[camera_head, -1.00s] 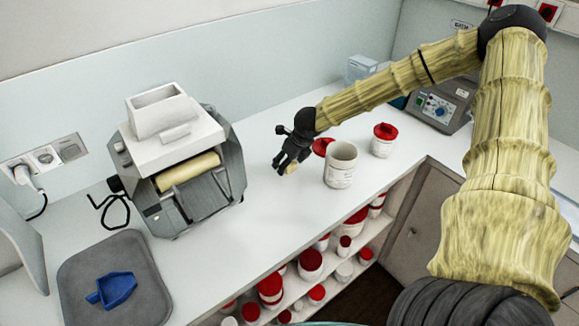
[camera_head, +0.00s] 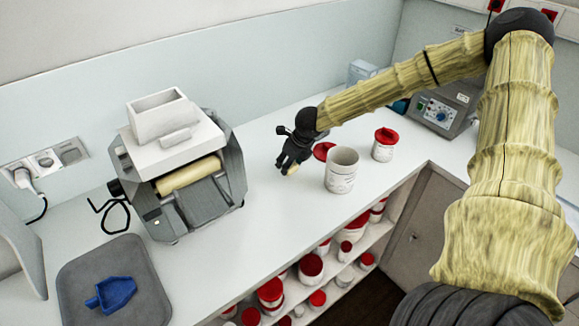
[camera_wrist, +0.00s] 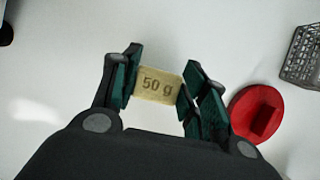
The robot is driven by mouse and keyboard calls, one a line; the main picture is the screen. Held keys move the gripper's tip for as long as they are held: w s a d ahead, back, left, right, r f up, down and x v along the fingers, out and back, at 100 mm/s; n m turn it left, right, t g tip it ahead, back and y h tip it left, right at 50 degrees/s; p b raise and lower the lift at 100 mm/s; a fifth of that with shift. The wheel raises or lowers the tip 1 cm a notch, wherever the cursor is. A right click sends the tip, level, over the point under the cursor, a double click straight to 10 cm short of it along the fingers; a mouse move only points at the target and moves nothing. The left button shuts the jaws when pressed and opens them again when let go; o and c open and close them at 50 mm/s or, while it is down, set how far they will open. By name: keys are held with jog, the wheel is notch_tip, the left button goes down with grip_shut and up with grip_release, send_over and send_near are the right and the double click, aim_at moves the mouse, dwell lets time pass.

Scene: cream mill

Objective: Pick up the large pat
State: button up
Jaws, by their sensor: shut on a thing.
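The pat is a small cream-yellow block marked "50 g" (camera_wrist: 158,86) in the wrist view, and its pale end also shows in the head view (camera_head: 292,170). My gripper (camera_wrist: 158,88) is shut on it, with one dark green finger pad at each side. In the head view my gripper (camera_head: 288,165) points down over the white counter, left of the open jar. I cannot tell whether the pat touches the counter. No other pat is in view to compare its size.
An open white jar (camera_head: 341,172) stands close right of my gripper, with a red lid (camera_head: 323,151) behind it. A red-lidded jar (camera_head: 384,145) stands farther right. A mill (camera_head: 178,170) and a grey tray (camera_head: 150,290) with a blue scoop (camera_head: 112,293) are left. A wire basket (camera_wrist: 302,58) shows too.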

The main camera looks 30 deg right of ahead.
notch_tip(320, 180, up, 26)
jog(key=b, duration=0.5)
jog(key=shift+r, duration=0.25)
